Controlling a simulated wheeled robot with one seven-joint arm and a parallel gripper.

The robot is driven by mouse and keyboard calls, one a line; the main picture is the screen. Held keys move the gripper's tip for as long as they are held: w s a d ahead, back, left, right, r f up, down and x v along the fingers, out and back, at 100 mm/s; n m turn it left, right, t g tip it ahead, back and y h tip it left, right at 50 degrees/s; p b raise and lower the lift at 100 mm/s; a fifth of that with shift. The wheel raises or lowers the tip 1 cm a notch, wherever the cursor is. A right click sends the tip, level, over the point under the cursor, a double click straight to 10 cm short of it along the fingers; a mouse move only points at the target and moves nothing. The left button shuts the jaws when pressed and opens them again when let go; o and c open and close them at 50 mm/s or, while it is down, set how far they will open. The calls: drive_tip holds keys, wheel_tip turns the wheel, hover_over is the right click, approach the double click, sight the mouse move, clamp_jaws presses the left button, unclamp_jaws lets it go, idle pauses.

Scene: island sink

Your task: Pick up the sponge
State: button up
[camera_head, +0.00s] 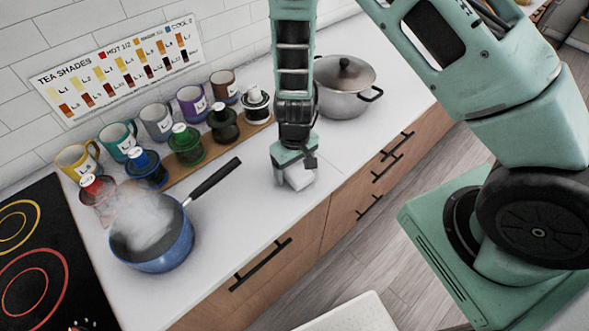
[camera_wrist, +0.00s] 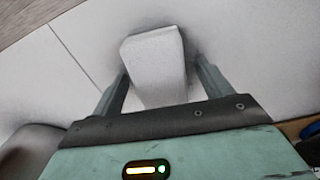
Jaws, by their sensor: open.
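A pale, whitish block, which looks like the sponge (camera_head: 300,181), is on the white counter near its front edge, directly below my gripper (camera_head: 296,166). In the wrist view the sponge (camera_wrist: 156,58) lies between the two fingers of my gripper (camera_wrist: 160,68). One finger is on each side of it, with a narrow gap visible at the right finger. The left finger is very close to the block, and I cannot tell if it touches. My gripper is open. The sponge's near end is hidden behind the gripper body in the wrist view.
A steaming blue saucepan (camera_head: 165,258) stands left of my gripper, its handle (camera_head: 215,178) pointing toward it. A steel pot (camera_head: 343,88) is behind and right. Several mugs and lidded jars line the wooden board (camera_head: 184,176). A dark cooktop (camera_head: 45,265) is far left.

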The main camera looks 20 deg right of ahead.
sight(295, 167)
drive_tip(key=c, duration=1.1)
drive_tip(key=shift+o, duration=0.2)
drive_tip(key=shift+r, duration=0.15)
wheel_tip(295, 167, up, 9)
drive_tip(key=shift+r+b, duration=0.15)
drive_tip(key=shift+b, duration=0.35)
drive_tip(key=shift+r, duration=0.25)
drive_tip(key=shift+o, duration=0.4)
